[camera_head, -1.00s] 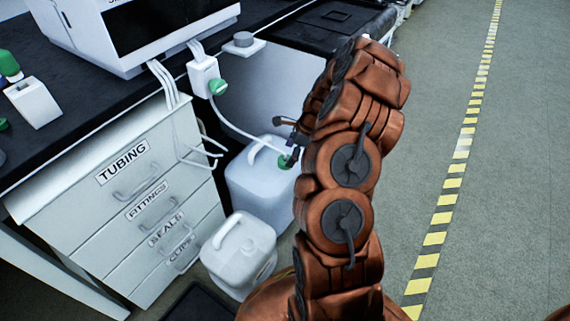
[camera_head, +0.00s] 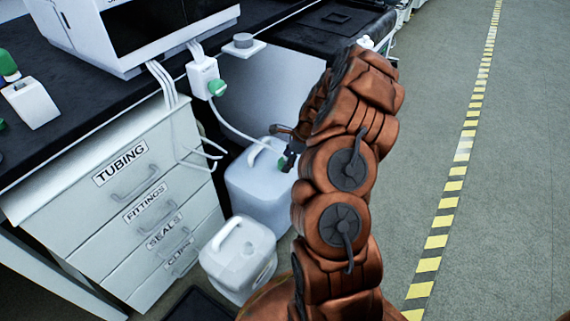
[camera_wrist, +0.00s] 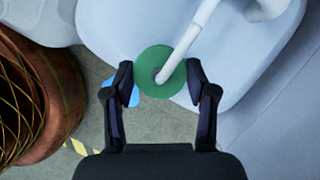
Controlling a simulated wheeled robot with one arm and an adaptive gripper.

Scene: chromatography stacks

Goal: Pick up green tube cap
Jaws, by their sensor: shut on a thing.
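The green tube cap (camera_wrist: 152,82) is a round disc in the middle of the wrist view, with a white tube (camera_wrist: 190,40) running into its centre. My gripper (camera_wrist: 160,74) is shut on it, one dark finger at each side. In the head view the green cap (camera_head: 282,163) is small and partly hidden by my gripper (camera_head: 289,158), over the right side of the large white jug (camera_head: 245,205). In the wrist view it overlaps the jug's edge. I cannot tell whether it touches the jug.
The tube runs from a white wall-mounted box with a green fitting (camera_head: 217,88). A second, smaller white jug (camera_head: 238,255) stands in front. A labelled drawer cabinet (camera_head: 130,205) is at left under a black bench. Open floor (camera_head: 510,200) with a striped line lies at right.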

